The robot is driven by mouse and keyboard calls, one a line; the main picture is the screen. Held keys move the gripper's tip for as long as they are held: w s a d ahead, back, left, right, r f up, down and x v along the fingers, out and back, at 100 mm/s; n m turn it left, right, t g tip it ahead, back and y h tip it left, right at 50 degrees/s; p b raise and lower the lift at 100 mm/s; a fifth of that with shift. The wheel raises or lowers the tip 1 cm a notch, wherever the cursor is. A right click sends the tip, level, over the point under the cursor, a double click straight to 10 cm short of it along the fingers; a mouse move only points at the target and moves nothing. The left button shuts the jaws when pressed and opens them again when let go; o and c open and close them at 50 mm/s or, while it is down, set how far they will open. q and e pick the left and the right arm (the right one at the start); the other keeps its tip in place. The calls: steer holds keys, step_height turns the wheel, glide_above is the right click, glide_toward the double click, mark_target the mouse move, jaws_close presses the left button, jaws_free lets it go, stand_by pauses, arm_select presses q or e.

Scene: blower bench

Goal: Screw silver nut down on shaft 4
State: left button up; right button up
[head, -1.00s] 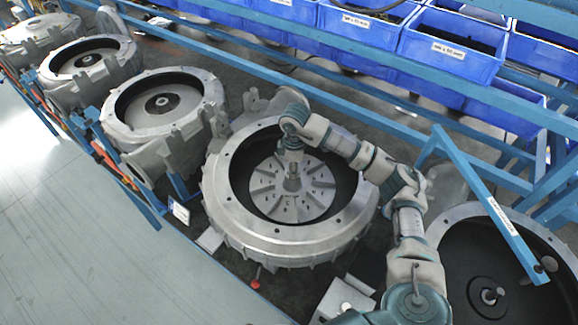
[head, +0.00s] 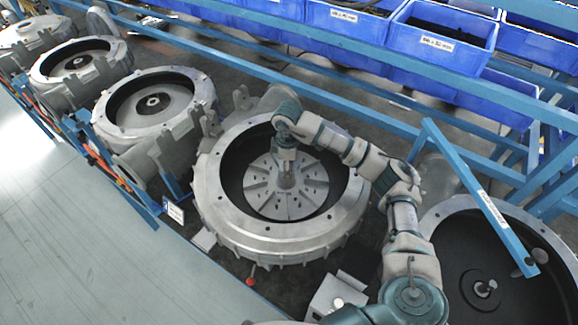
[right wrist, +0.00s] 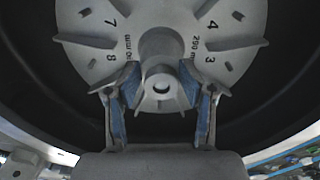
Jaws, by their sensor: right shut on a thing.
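My right gripper (head: 286,168) points down over the hub of the silver finned impeller (head: 262,186) inside the fourth blower housing (head: 212,205). I cannot clearly tell nut from shaft end, nor how far down the nut sits. My left gripper is not in view.
Several similar housings stand left, the nearest (head: 112,112) close to the fourth. Another housing (head: 520,225) with a dark interior stands right, below a slanted blue bar (head: 478,190). Blue bins (head: 440,45) line the back rails. The floor (head: 80,235) at lower left is clear.

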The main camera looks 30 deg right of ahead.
steer(key=n, duration=0.2)
steer(key=shift+a+f+n+b, duration=0.2)
steer(key=shift+n+b, duration=0.1)
steer(key=shift+b, duration=0.1)
steer(key=n, duration=0.4)
steer(key=shift+w+b, duration=0.15)
steer(key=shift+b, duration=0.25)
steer(key=n+b, duration=0.1)
steer(key=n, duration=0.4)
steer(key=n+b, duration=0.1)
steer(key=n, duration=0.6)
steer(key=shift+n+b, duration=0.35)
steer(key=shift+n, duration=0.05)
steer(key=n, duration=0.3)
steer(key=shift+n+b, duration=0.3)
steer(key=shift+b, duration=0.05)
steer(key=shift+a+r+n, duration=0.1)
steer(key=shift+a+n, duration=0.05)
steer(key=shift+n, duration=0.95)
steer(key=shift+c, duration=0.3)
